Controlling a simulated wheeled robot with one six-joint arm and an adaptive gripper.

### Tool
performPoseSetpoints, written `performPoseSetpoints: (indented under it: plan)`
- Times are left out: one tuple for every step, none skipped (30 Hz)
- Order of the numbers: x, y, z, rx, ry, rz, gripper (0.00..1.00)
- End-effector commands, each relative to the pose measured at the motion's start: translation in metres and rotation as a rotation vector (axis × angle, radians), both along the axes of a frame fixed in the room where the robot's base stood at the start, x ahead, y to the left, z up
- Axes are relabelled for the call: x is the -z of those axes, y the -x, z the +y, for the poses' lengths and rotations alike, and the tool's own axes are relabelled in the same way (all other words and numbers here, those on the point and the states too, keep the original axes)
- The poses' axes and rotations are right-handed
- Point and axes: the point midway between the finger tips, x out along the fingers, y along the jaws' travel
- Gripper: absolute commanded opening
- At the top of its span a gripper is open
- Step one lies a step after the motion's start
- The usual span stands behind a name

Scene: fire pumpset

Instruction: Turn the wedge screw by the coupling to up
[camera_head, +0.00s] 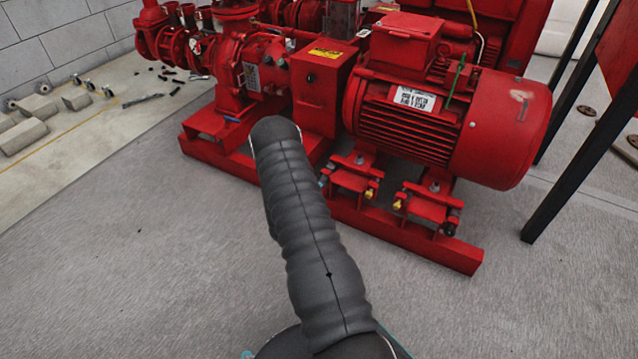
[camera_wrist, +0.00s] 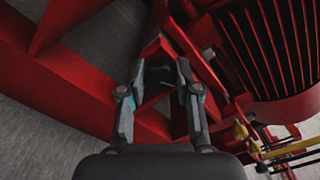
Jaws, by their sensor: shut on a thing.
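The red motor (camera_head: 435,105) stands on a red base frame (camera_head: 400,235) in the head view. The red coupling guard (camera_head: 318,92) is at its left end. Yellow-tipped screws (camera_head: 369,194) show at the motor's feet. My arm's dark sleeve hides most of my gripper in the head view. In the wrist view, my gripper (camera_wrist: 160,68) has its two fingers on either side of a small part in shadow, beside the red frame below the motor (camera_wrist: 268,50). That part is the wedge screw by the coupling, mostly hidden between the fingertips; its turn cannot be read.
In the wrist view, a yellow part (camera_wrist: 241,132) and yellow bars (camera_wrist: 290,150) are right of my gripper. Red frame beams (camera_wrist: 70,95) cross on the left. Dark posts (camera_head: 575,125) stand at the right. The grey floor (camera_head: 130,260) in front is clear.

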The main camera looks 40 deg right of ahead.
Motion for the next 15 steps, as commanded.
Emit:
performPoseSetpoints:
  plan:
    - [0.0027, 0.0013, 0.0014, -0.001, -0.004, 0.006, 0.35]
    - [0.0027, 0.0013, 0.0014, -0.001, -0.004, 0.006, 0.42]
    - [0.0026, 0.0012, 0.0013, -0.001, -0.004, 0.006, 0.52]
    - [0.0024, 0.0012, 0.0010, 0.000, -0.003, 0.006, 0.58]
    - [0.0023, 0.0013, 0.0008, 0.000, -0.002, 0.005, 0.58]
    - [0.0020, 0.0013, 0.0003, 0.000, -0.003, 0.004, 0.58]
    - [0.0018, 0.0013, 0.0000, 0.001, -0.002, 0.004, 0.58]
    - [0.0017, 0.0014, -0.0003, 0.001, -0.002, 0.004, 0.58]
    - [0.0015, 0.0014, -0.0006, 0.002, -0.001, 0.004, 0.58]
    - [0.0013, 0.0014, -0.0008, 0.002, -0.001, 0.004, 0.58]
    - [0.0013, 0.0014, -0.0009, 0.002, -0.001, 0.004, 0.58]
    - [0.0012, 0.0014, -0.0008, 0.002, -0.001, 0.003, 0.58]
    - [0.0011, 0.0015, -0.0004, 0.002, -0.002, 0.003, 0.58]
    - [0.0011, 0.0018, 0.0005, 0.002, -0.002, 0.003, 0.58]
    - [0.0012, 0.0023, 0.0023, 0.002, -0.002, 0.003, 0.58]
